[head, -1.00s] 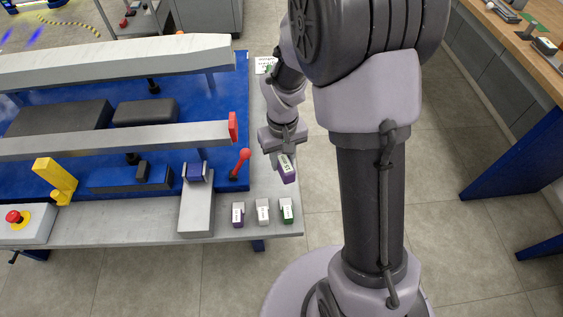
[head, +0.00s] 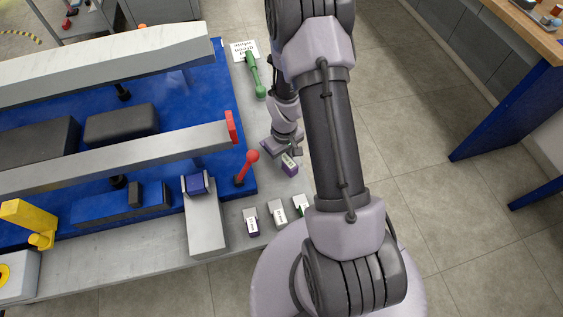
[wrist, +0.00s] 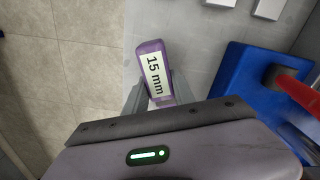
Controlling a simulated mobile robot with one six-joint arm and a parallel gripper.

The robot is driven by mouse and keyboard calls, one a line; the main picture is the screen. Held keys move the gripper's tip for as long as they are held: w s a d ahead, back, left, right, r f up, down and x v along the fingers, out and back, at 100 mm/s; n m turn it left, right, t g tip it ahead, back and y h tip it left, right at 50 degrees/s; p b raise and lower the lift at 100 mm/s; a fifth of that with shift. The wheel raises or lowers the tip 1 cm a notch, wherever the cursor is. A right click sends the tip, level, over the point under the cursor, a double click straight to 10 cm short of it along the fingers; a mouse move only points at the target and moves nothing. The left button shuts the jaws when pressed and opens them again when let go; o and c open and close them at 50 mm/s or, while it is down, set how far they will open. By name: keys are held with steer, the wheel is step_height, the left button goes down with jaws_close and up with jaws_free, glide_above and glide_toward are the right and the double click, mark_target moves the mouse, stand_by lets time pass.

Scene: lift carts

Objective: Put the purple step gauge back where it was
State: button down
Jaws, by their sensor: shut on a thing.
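A purple step gauge with a white "15 mm" label (wrist: 153,72) is between the jaws of my gripper (wrist: 156,92) in the wrist view. In the head view my gripper (head: 284,152) is shut on this gauge (head: 289,164) and holds it at the right side of the grey table. Three labelled gauges stand in a row near the table's front edge: one with purple (head: 251,223), one grey (head: 277,212) and one green (head: 300,206). My arm partly hides the green one.
A red-knobbed lever (head: 247,168) stands left of my gripper. A grey block with a purple piece on top (head: 197,185) is further left. A green lever (head: 255,77) and a printed sheet (head: 243,48) are behind. The blue lift cart (head: 215,120) fills the left.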

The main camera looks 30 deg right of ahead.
step_height(320, 180, down, 2)
steer(key=shift+f, duration=0.1)
steer(key=shift+f+b, duration=0.15)
steer(key=shift+b, duration=0.2)
steer(key=c, duration=1.1)
jaws_free()
steer(key=shift+o, duration=0.2)
